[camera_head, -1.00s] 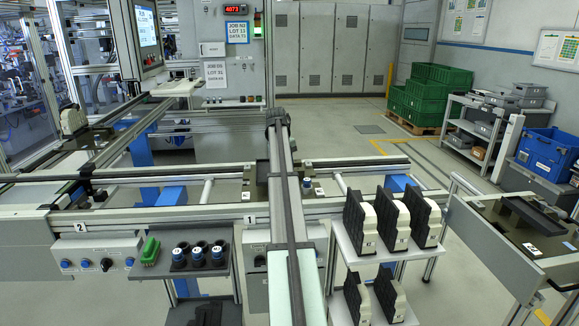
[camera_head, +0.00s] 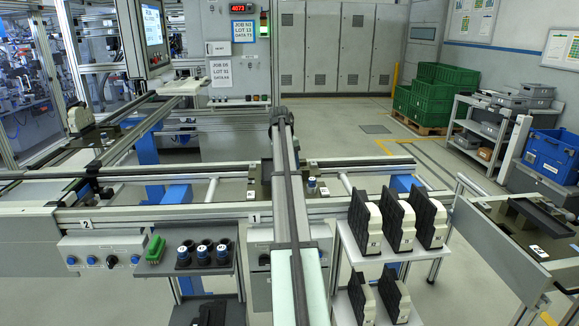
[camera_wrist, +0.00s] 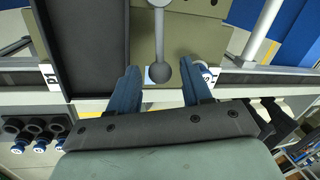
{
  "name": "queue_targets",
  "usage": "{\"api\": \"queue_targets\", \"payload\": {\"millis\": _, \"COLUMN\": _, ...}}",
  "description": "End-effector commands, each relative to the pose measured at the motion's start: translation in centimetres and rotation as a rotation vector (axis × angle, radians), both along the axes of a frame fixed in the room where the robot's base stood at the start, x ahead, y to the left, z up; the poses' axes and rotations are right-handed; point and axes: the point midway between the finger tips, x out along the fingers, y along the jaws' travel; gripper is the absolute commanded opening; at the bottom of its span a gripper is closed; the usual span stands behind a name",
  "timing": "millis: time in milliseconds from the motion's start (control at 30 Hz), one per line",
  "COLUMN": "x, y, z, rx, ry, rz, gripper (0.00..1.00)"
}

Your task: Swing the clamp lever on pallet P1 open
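In the wrist view, the clamp lever (camera_wrist: 159,40) is a grey rod ending in a dark ball knob (camera_wrist: 160,72). It stands over the tan plate of pallet P1 (camera_wrist: 200,38), beside a dark tray (camera_wrist: 82,45). My gripper (camera_wrist: 160,84) is open; its two blue fingers lie left and right of the knob, with a gap visible on each side. Whether the knob is fully between them in depth I cannot tell. A blue-and-white cap (camera_wrist: 204,72) shows close by the right fingertip. In the head view the lever and gripper cannot be made out.
In the wrist view, a rail (camera_wrist: 265,78) runs below the pallet, with several dark cups (camera_wrist: 35,130) at lower left. In the head view, a rack of black-and-white parts (camera_head: 397,222) stands right of centre, and a control box (camera_head: 103,250) is at left.

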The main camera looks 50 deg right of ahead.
Motion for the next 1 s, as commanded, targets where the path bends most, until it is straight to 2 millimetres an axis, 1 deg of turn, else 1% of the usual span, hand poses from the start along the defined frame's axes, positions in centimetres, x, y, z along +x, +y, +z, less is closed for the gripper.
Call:
{"api": "queue_targets", "payload": {"millis": 267, "x": 0.0, "y": 0.0, "z": 0.0, "rx": 0.0, "ry": 0.0, "rz": 0.0, "gripper": 0.53}}
{"api": "queue_targets", "payload": {"millis": 367, "x": 0.1, "y": 0.1, "z": 0.5, "rx": 0.0, "ry": -0.001, "rz": 0.0, "gripper": 0.53}}
{"api": "queue_targets", "payload": {"millis": 433, "x": 0.1, "y": 0.1, "z": 1.1, "rx": -0.001, "ry": 0.0, "rz": 0.0, "gripper": 0.53}}
{"api": "queue_targets", "payload": {"millis": 567, "x": 0.3, "y": 0.5, "z": 3.1, "rx": -0.002, "ry": -0.001, "rz": 0.0, "gripper": 0.53}}
{"api": "queue_targets", "payload": {"millis": 800, "x": 0.8, "y": 1.2, "z": 7.8, "rx": -0.002, "ry": -0.002, "rz": 0.002, "gripper": 0.53}}
{"api": "queue_targets", "payload": {"millis": 1000, "x": 1.1, "y": 1.9, "z": 11.1, "rx": -0.002, "ry": -0.001, "rz": 0.001, "gripper": 0.53}}
